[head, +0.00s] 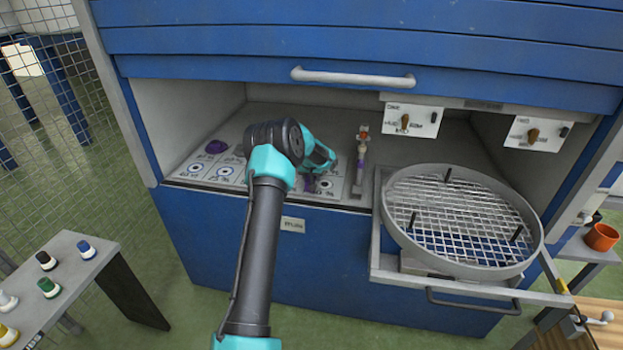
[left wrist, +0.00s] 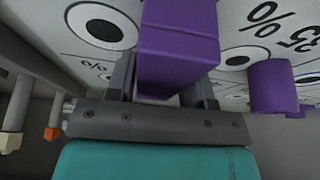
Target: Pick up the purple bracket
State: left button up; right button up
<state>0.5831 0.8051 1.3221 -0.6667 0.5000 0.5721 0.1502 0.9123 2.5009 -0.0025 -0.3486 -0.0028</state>
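In the left wrist view a purple bracket (left wrist: 178,45) with square edges lies between the two dark fingers of my left gripper (left wrist: 165,85). Whether both fingers press on it is unclear. In the head view my left gripper (head: 311,176) reaches down into the cabinet bay, over the printed white sheet (head: 262,178). A small bit of purple (head: 310,184) shows at its fingertips; the rest is hidden by the gripper. My right gripper is not in view.
A dark purple piece (head: 215,147) lies at the sheet's left end. A round wire-mesh turntable (head: 462,215) fills the right side. A side table with small pots (head: 48,288) is at lower left.

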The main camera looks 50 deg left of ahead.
pick_arm(q)
jog(key=c, duration=0.7)
jog(key=shift+r, duration=0.1)
jog(key=shift+r, duration=1.9)
jog(key=shift+s+d+r, duration=0.1)
jog(key=shift+s+d, duration=0.05)
jog(key=s+d+r, duration=0.1)
jog(key=s+d, duration=0.9)
jog(key=d, duration=0.1)
jog(key=shift+s+d+r, duration=0.15)
jog(key=shift+d+r, duration=0.05)
jog(key=shift+d, duration=0.15)
